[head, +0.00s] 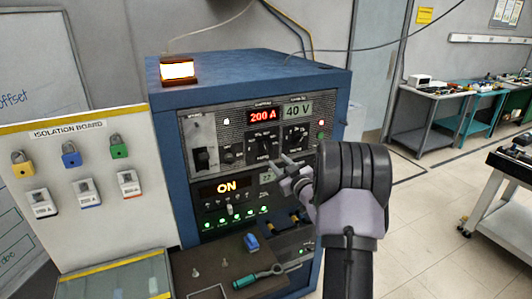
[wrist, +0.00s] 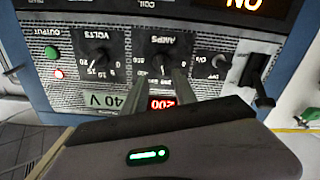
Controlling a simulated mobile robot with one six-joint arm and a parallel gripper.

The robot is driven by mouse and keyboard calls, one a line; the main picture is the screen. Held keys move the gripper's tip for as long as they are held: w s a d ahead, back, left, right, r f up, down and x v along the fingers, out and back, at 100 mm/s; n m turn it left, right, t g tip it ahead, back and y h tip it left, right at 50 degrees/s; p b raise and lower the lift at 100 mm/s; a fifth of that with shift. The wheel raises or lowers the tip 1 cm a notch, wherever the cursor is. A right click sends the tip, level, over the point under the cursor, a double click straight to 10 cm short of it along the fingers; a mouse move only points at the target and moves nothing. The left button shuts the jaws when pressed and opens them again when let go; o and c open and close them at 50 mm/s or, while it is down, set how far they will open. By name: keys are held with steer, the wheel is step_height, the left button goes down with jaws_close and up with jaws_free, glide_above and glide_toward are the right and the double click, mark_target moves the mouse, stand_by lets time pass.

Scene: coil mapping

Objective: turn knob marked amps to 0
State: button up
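The amps knob (head: 262,145) is a black dial on the grey panel, below a red display (head: 264,115) reading 200 A. In the wrist view, which is upside down, the amps knob (wrist: 161,52) sits under the word AMPS with a numbered scale around it. My gripper (head: 285,172) is in front of the panel, low and to the right of the knob in the head view. In the wrist view my gripper (wrist: 164,75) has its two fingers apart, pointing at the knob. I cannot tell whether they touch it. The red display shows between the fingers.
The volts knob (wrist: 98,55) is beside the amps knob, by a 40 V display (head: 297,110). A black lever switch (head: 202,157) is at the panel's left. An isolation board (head: 70,150) with padlocks stands left. A screwdriver (head: 265,275) lies on the ledge below.

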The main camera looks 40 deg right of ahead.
mark_target(266, 150)
steer(key=x, duration=0.8)
steer(key=shift+w, duration=0.4)
jaws_close()
